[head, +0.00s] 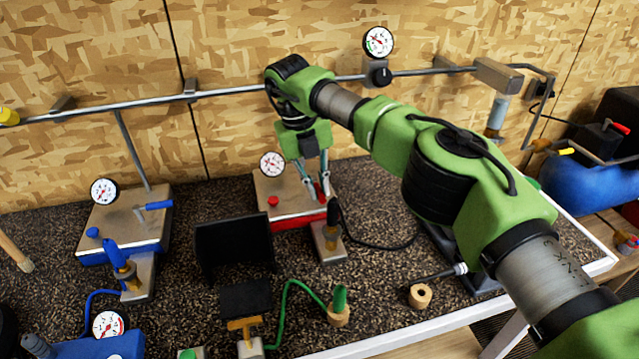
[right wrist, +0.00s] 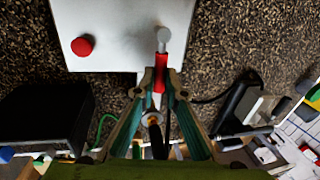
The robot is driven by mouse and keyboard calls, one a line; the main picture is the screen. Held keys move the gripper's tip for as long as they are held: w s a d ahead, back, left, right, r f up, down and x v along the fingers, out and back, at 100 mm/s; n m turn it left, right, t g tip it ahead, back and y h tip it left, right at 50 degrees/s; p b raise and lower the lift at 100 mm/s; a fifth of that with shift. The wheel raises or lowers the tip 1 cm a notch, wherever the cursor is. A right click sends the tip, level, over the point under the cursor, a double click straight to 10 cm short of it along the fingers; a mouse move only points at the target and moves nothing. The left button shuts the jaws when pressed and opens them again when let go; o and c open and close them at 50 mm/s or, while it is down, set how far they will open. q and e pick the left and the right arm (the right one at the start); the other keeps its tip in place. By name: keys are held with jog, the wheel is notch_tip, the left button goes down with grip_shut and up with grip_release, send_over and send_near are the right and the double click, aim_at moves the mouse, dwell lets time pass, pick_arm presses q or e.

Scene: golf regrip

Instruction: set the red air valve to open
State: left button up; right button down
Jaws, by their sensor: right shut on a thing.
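The red air valve's lever (right wrist: 160,72) has a red grip and a pale round pivot on the metal plate of the red-based station (head: 286,195). In the right wrist view the lever runs from its pivot down the picture, between my fingertips. My right gripper (head: 318,196) reaches down over the right side of that station and is shut on the red lever. It also shows in the right wrist view (right wrist: 160,82). The fingers partly hide the lever in the head view. My left gripper is not in view.
A round gauge (head: 272,164) and a red knob (head: 272,201) sit left of the lever. A tool holder (head: 329,240) stands close in front. A blue station (head: 125,222) with a blue lever stands left, and a black bin (head: 234,243) stands front left.

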jog(key=shift+w+a+r+m, duration=0.1)
jog(key=shift+r+m, duration=0.05)
jog(key=shift+m, duration=0.15)
jog(key=c, duration=2.1)
grip_release()
jog(key=shift+a, duration=0.1)
jog(key=r, duration=0.3)
jog(key=a+r, duration=0.1)
jog(key=r, duration=0.3)
jog(key=shift+a+r, duration=0.1)
jog(key=shift+a, duration=0.1)
jog(key=shift+s, duration=0.2)
